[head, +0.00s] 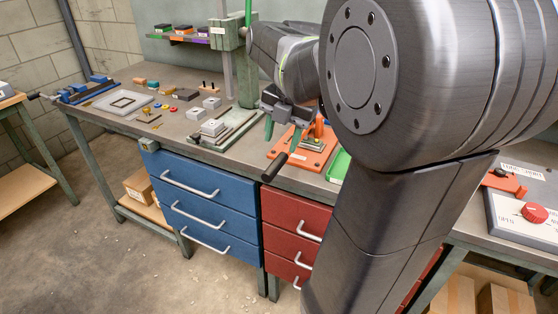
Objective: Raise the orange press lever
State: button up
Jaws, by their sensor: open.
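The orange press (313,143) stands on the bench behind my arm, and part of it is hidden by my gripper and arm. Its lever has a black grip (274,167), which sticks out low past the front edge of the bench. My gripper (280,145) points down with its two green fingers apart, above and behind the black grip. Nothing shows between the fingers. I cannot tell whether a finger touches the lever.
A green column press (248,88) stands behind my gripper. White blocks (212,128) and small parts lie left on the bench. A green tray (340,166) is right of the orange press. A panel with a red knob (535,212) is far right. Blue drawers (205,200) are below.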

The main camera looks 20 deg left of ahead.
aim_at(275, 164)
jog(key=f, duration=0.2)
jog(key=a+f, duration=0.1)
jog(key=f, duration=0.5)
jog(key=shift+a, duration=0.3)
jog(key=shift+c, duration=0.2)
jog(key=shift+w+r, duration=0.1)
grip_shut()
